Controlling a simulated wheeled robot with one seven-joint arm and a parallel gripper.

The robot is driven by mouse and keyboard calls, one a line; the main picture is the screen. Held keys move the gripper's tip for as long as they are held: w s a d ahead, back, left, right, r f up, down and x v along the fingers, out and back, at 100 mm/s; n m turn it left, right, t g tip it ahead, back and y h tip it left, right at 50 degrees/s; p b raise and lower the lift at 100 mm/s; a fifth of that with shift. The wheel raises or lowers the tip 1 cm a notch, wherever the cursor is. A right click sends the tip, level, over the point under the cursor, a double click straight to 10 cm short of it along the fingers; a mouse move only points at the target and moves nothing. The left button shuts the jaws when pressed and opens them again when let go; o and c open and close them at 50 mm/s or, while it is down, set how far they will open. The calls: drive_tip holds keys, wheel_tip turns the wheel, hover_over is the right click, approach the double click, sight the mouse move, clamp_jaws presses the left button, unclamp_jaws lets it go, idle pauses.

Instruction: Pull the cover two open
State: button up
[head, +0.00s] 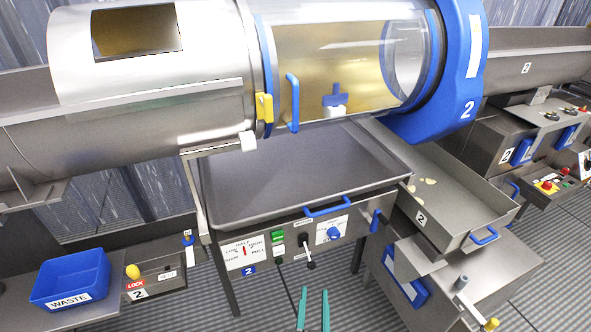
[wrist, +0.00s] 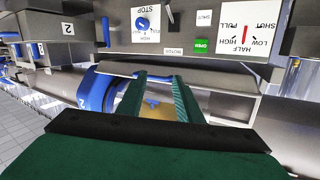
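Cover two is the clear curved cover (head: 345,60) on the drum marked 2, in the upper middle of the head view. It lies over the drum opening, with a blue vertical bar handle (head: 292,102) at its left edge. A yellow latch-like piece (head: 264,108) sits just left of the handle. My gripper (head: 314,291) is low in the head view, well below the cover and in front of the control panel. Its two teal fingers are apart with nothing between them. In the wrist view my gripper (wrist: 160,82) is also open, and the drum shows upside down beyond it.
A steel tray (head: 290,165) with a blue handle stands under the drum, above a control panel (head: 290,240). A second tray (head: 455,200) stands to the right. A blue waste bin (head: 70,278) is at lower left. Floor shows in front of the panel.

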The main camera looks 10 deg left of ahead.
drive_tip(key=w+a+r, duration=0.1)
drive_tip(key=w+r, duration=0.7)
drive_tip(key=w, duration=0.1)
drive_tip(key=n+y, duration=0.4)
drive_tip(key=y, duration=0.1)
approach(296, 99)
drive_tip(key=x, duration=1.1)
clamp_jaws()
